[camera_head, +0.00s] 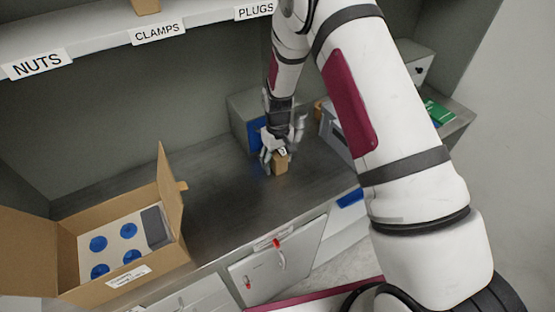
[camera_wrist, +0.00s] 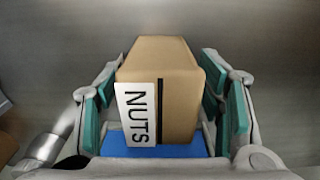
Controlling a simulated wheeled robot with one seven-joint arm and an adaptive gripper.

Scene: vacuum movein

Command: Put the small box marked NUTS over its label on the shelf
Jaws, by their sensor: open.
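The small brown box marked NUTS (camera_wrist: 175,95) stands between the open fingers of my gripper (camera_wrist: 165,110) in the wrist view. Its white label faces the camera, and the fingers are on both sides with a small gap visible. In the head view the box (camera_head: 280,164) is on the dark metal counter, with my gripper (camera_head: 279,150) reaching down around it. The NUTS label (camera_head: 37,64) is on the front edge of the shelf (camera_head: 95,48) at the upper left.
An open cardboard carton (camera_head: 165,215) with blue round items stands at the left of the counter (camera_head: 225,200). A CLAMPS label (camera_head: 157,32) and a PLUGS label (camera_head: 255,11) mark the shelf edge; a brown box (camera_head: 146,6) sits above CLAMPS. Grey bins stand right of my gripper.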

